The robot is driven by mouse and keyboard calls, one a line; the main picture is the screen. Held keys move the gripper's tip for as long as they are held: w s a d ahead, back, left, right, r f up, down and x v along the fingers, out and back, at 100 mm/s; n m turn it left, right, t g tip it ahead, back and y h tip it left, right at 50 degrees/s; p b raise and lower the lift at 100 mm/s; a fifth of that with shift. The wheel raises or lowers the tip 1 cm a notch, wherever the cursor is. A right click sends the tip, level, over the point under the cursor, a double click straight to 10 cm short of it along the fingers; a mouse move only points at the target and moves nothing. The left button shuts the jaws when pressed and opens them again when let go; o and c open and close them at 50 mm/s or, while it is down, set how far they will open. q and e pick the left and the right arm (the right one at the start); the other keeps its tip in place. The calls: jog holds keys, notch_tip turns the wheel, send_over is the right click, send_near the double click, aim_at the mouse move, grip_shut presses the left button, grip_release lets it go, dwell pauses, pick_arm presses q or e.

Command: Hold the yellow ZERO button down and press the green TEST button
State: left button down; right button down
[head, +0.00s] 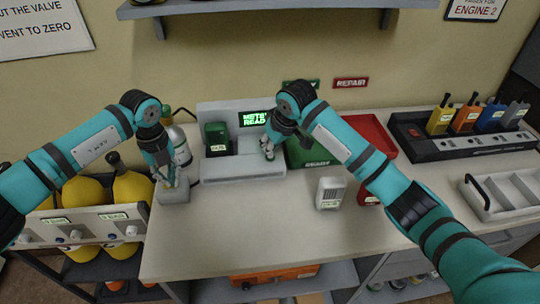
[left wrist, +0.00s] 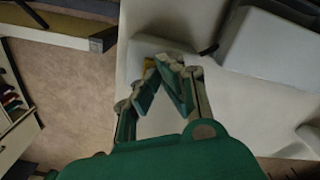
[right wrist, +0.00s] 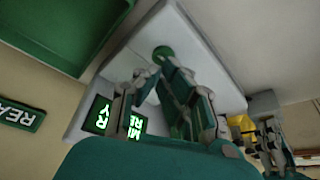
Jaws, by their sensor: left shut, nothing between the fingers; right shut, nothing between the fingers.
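The yellow ZERO button (left wrist: 148,64) shows as a small patch at the left gripper's tips in the left wrist view. It sits on a small grey box (head: 172,194) left of the console. My left gripper (head: 168,183) is shut and empty, pointing down at the button; I cannot tell whether it presses it. The green TEST button (right wrist: 162,52) is round, on the grey console's base (head: 240,178). My right gripper (head: 268,153) is shut and empty, tips just beside the green button in the right wrist view (right wrist: 158,68); contact is unclear.
A dark green meter (head: 217,138) stands in the console beside its lit screen (head: 254,118). A green bin (head: 307,157) and a red bin (head: 374,134) stand to the right. A white device (head: 330,193) stands on the bench. The bench front (head: 235,230) is clear.

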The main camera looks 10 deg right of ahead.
jog(key=shift+f, duration=0.7)
jog(key=shift+r, duration=0.1)
dwell(0.5)
jog(key=shift+r, duration=3.45)
